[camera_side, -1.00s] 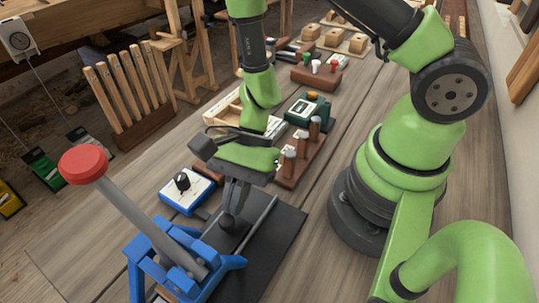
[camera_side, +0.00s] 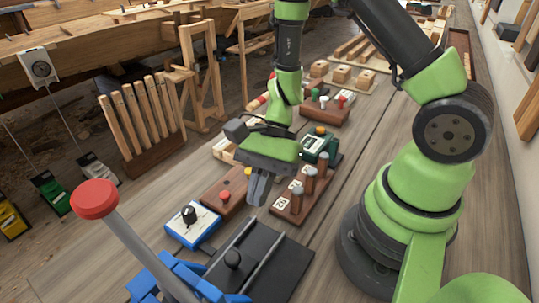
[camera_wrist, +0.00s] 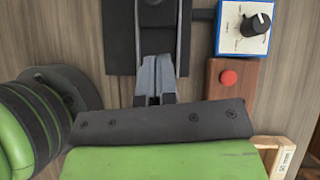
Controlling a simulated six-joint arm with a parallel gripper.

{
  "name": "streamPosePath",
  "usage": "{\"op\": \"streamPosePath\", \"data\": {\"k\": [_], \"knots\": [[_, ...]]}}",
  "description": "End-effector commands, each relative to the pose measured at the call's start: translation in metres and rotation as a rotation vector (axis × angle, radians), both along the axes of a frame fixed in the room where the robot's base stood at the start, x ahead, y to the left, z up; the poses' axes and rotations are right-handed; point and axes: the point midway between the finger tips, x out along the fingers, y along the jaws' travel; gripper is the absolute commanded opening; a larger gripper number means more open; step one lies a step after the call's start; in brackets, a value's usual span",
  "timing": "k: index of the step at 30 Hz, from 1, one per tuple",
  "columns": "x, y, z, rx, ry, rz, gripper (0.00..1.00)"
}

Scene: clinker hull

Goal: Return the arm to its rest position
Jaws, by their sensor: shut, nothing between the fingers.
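My gripper (camera_side: 259,190) hangs in the air above the bench, its grey fingers shut with nothing between them. In the side view it is between a brown block with a red button (camera_side: 224,195) and a wooden block with several pegs (camera_side: 297,203). In the wrist view my gripper (camera_wrist: 157,65) points toward a black plate (camera_wrist: 120,40) with rails. In the side view that plate (camera_side: 276,262) lies in front of my gripper, with a black knob (camera_side: 232,259) on it, apart from the fingers.
A blue lever stand with a red knob (camera_side: 95,198) rises at the front left. A blue-and-white box with a dial (camera_side: 193,226) is left of the plate. A green device (camera_side: 320,147) and other blocks stand behind. Bare bench lies right of the pegs.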

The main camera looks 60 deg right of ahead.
Motion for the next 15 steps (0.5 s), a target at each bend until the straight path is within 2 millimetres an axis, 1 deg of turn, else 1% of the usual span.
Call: {"op": "streamPosePath", "data": {"k": [1, 6, 10, 15], "knots": [[0.002, -0.007, 0.008, -0.003, -0.007, -0.004, 0.0], [0.004, -0.025, 0.028, -0.004, -0.005, -0.005, 0.0], [0.006, -0.034, 0.039, -0.002, -0.005, -0.002, 0.0], [0.006, -0.039, 0.049, -0.011, -0.017, 0.012, 0.0]]}}
